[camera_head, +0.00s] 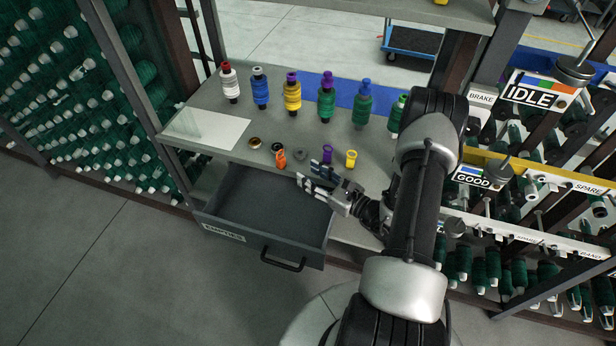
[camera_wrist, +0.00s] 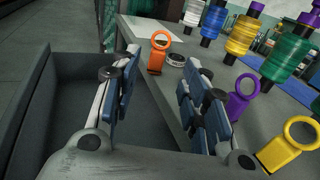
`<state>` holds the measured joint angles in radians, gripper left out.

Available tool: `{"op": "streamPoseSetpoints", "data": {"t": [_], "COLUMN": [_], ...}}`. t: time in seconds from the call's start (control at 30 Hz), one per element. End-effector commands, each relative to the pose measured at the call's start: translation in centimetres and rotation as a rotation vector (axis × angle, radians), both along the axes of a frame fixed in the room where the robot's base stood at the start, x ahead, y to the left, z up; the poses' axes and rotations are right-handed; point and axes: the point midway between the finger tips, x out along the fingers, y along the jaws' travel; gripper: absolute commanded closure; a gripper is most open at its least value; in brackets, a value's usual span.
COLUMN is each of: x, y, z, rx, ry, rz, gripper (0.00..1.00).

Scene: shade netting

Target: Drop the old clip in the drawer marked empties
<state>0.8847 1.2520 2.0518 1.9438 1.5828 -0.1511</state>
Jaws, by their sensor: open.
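An orange clip (camera_head: 281,160) with a ring top stands near the bench's front edge; it also shows in the wrist view (camera_wrist: 157,58), beyond my fingertips. A purple clip (camera_head: 327,154) and a yellow clip (camera_head: 350,159) stand to its right. I cannot tell by looks which clip is the old one. The drawer labelled EMPTIES (camera_head: 262,208) is pulled open below the bench edge; its visible floor is bare. My gripper (camera_head: 313,173) is open with nothing between its fingers, by the drawer's right rear side, apart from the orange clip.
Several coloured spools, such as the white one (camera_head: 230,82), line the back of the bench (camera_head: 215,150). Small round pieces (camera_head: 278,147) lie behind the orange clip. A pale sheet (camera_head: 203,128) lies at left. Racks of green spools stand on both sides.

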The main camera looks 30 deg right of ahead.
Motion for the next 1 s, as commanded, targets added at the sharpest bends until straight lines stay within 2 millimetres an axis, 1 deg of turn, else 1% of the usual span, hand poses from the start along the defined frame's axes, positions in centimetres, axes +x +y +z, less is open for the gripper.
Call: {"op": "streamPoseSetpoints", "data": {"t": [0.07, 0.13, 0.17, 0.23, 0.27, 0.37, 0.4, 0.47, 0.5, 0.57, 0.6, 0.67, 0.7, 0.77, 0.8, 0.87, 0.9, 0.97, 1.0], "x": [-0.1, 0.1, 0.2, 0.6, 0.9, 1.1, 0.8, -0.2, -1.1, -2.8, -4.1, -6.2, -7.7, -10.0, -11.6, -13.8, -15.2, -17.2, -18.4], "y": [-0.2, 0.0, 0.4, 1.8, 2.7, 7.1, 9.3, 12.4, 14.4, 17.1, 18.7, 20.8, 22.0, 23.3, 24.0, 24.6, 24.7, 24.7, 24.5], "z": [0.1, 0.5, 1.0, 2.7, 3.9, 8.4, 10.3, 12.9, 14.4, 16.3, 17.5, 18.9, 19.7, 20.7, 21.2, 21.9, 22.2, 22.7, 23.0], "rx": [-0.002, -0.008, -0.015, -0.043, -0.062, -0.151, -0.199, -0.277, -0.333, -0.425, -0.488, -0.59, -0.662, -0.777, -0.859, -0.987, -1.076, -1.215, -1.312], "ry": [-0.001, -0.005, -0.008, -0.021, -0.031, -0.063, -0.076, -0.093, -0.104, -0.12, -0.132, -0.146, -0.156, -0.172, -0.182, -0.2, -0.21, -0.228, -0.241], "rz": [0.002, 0.018, 0.036, 0.104, 0.147, 0.342, 0.434, 0.574, 0.665, 0.798, 0.883, 1.006, 1.084, 1.195, 1.265, 1.363, 1.423, 1.503, 1.552], "gripper": [0.59, 0.59, 0.59, 0.59, 0.59, 0.59, 0.59, 0.59, 0.59, 0.59, 0.59, 0.59, 0.59, 0.59, 0.59, 0.59, 0.59, 0.59, 0.59]}}
